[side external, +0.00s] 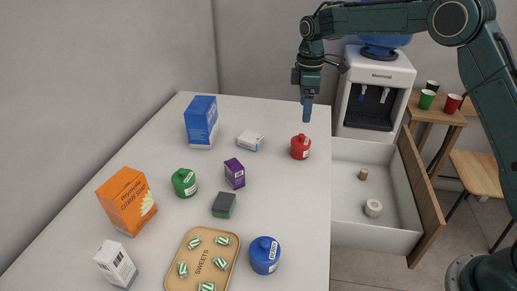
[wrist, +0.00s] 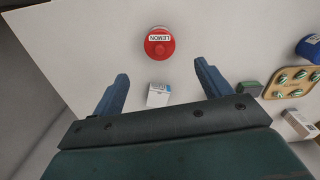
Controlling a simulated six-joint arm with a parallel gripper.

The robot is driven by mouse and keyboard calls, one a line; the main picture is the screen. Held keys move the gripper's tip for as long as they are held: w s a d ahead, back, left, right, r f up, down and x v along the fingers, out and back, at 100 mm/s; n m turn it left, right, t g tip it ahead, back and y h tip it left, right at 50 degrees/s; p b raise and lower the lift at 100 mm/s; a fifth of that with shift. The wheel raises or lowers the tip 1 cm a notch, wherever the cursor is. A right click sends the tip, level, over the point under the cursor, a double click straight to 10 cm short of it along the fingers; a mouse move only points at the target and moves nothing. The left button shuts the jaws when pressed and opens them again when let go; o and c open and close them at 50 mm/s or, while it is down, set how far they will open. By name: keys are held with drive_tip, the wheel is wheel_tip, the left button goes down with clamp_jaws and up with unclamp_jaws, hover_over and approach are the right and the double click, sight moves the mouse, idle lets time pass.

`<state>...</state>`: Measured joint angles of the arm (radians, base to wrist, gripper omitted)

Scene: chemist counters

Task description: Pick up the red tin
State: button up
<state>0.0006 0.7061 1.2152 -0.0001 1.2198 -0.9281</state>
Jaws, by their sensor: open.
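The red tin (side external: 300,147) stands on the white counter near its right edge, with a white label on its side.
A small white box (side external: 250,140) lies left of the tin, and a purple box (side external: 234,173) stands further left. A green tin (side external: 184,182), a blue tin (side external: 265,255) and a sweets tray (side external: 231,277) are nearer the front. An open drawer (side external: 345,205) lies right of the counter edge.

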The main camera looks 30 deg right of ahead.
sight(301, 138)
drive_tip(key=shift+f, duration=4.3)
drive_tip(key=shift+f, duration=0.1)
drive_tip(key=shift+w+f, duration=0.1)
drive_tip(key=shift+f, duration=2.4)
drive_tip(key=c, duration=1.1)
